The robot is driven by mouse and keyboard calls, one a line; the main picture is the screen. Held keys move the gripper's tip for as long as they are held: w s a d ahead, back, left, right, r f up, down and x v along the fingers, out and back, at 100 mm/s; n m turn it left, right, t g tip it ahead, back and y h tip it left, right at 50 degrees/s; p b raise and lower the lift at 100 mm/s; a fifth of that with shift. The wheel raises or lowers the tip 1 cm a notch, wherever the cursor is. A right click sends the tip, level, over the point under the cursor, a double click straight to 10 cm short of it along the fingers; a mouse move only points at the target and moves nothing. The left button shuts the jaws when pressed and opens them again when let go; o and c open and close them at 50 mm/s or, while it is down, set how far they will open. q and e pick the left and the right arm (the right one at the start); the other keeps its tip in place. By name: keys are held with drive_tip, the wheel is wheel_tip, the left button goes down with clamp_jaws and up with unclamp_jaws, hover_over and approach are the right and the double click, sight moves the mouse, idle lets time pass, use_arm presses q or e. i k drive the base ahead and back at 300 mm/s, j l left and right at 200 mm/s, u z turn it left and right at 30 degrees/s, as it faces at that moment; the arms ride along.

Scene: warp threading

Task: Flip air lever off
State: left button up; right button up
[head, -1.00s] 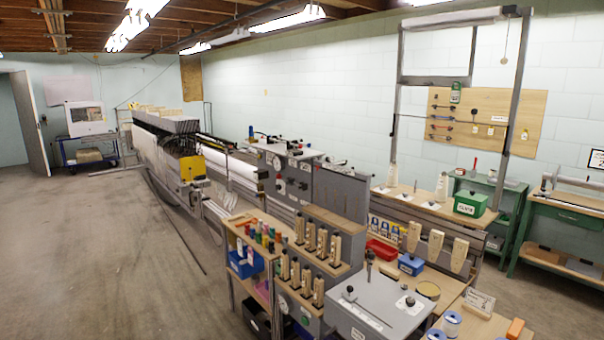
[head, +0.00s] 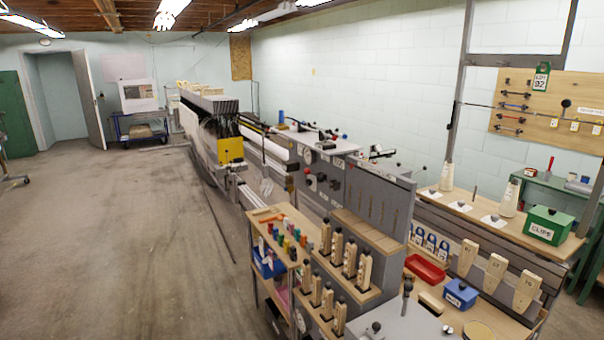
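A grey machine cabinet (head: 345,200) stands near the middle of the head view. Its front carries dark knobs and a small red one (head: 308,171), with a white round dial (head: 302,149) above. Small levers with dark and red knobs (head: 334,136) stand on its top. I cannot tell which of these is the air lever, or how it is set. Neither of my grippers is in view.
A wooden shelf rack with colored spools (head: 285,237) and wooden-handled tools (head: 350,258) stands in front of the cabinet. A bench with a green clips box (head: 549,225) and a red tray (head: 425,268) is at right. The concrete floor (head: 110,240) at left is open.

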sight(307, 171)
drive_tip(key=i+j+z, duration=0.35)
drive_tip(key=i+j, duration=2.25)
drive_tip(key=j, duration=0.15)
